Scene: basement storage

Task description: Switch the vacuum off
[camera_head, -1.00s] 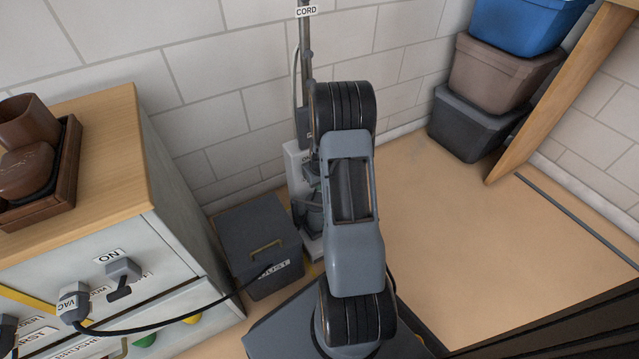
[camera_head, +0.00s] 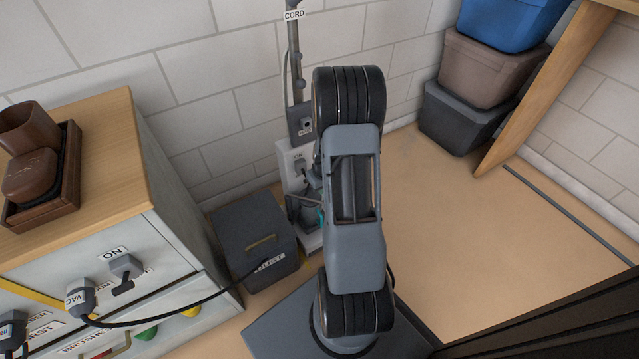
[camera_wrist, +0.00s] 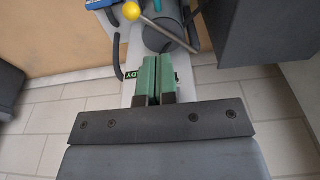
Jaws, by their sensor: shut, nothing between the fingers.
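The upright vacuum (camera_head: 293,60) stands against the wall, with a CORD label on its pole. A yellow-knobbed lever (camera_wrist: 131,11) shows beyond the fingertips. Contact cannot be told. On the cabinet, a dark switch (camera_head: 124,268) sits under another ON label, beside a VAC plug (camera_head: 80,297).
A grey DUST bin (camera_head: 236,222) stands between cabinet (camera_head: 165,240) and vacuum; a black cord (camera_head: 185,312) runs from the plug towards it. The floor right of my arm is clear.

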